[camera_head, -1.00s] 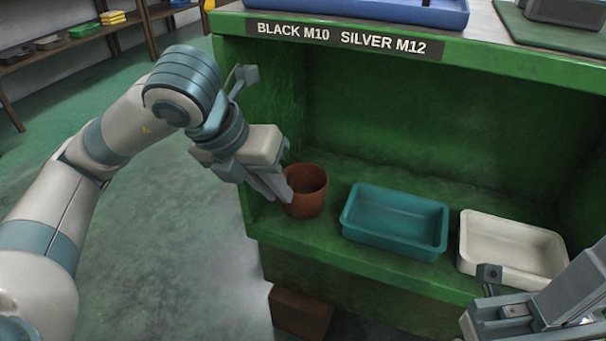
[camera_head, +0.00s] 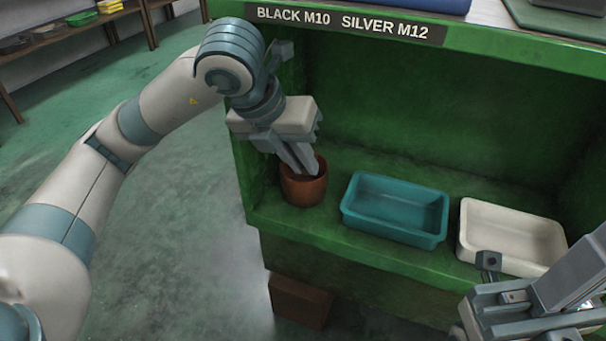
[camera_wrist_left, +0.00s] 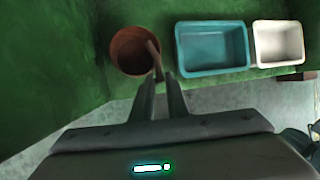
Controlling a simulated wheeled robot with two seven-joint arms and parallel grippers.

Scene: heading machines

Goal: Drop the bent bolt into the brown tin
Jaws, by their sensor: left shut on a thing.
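The brown tin (camera_head: 303,191) stands upright at the left end of the green shelf. It also shows in the left wrist view (camera_wrist_left: 121,59). My left gripper (camera_head: 309,171) reaches down over the tin, with its fingertips at the tin's mouth. In the left wrist view, it (camera_wrist_left: 160,80) is shut on a thin brownish piece, the bent bolt (camera_wrist_left: 153,57), whose end reaches over the tin's right rim. The bolt is hidden in the head view. My right gripper (camera_head: 490,290) is at the lower right, and its jaw opening is unclear.
A teal tray (camera_head: 395,233) stands right of the tin, and a white tray (camera_head: 500,262) further right. The green shelf (camera_head: 335,235) has an upper board with a sign (camera_head: 345,24) above the bay. A brown box (camera_head: 300,301) is on the floor below.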

